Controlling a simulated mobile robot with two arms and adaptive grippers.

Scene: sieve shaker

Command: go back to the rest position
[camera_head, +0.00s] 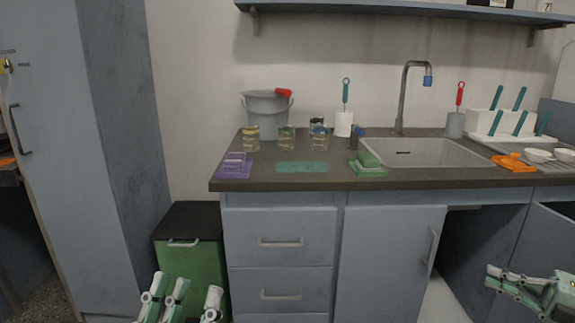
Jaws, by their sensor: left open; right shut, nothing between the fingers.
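My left gripper (182,298) is at the bottom left of the head view, in front of the green bin. Its fingers are apart and nothing shows between them. My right gripper (507,280) is at the lower right edge, below the counter's height and in front of the open space under the sink. Its fingers are together and empty. Both grippers are clear of the counter, and neither touches any object that I can see.
The counter (300,183) carries several jars, a grey bucket (268,108), a purple tray (236,171), a teal mat (302,167), a green sponge holder (369,166) and an orange item (513,163). The sink (422,153) is at right. A green bin (193,256) stands beside the drawers. A tall cabinet (75,150) is left.

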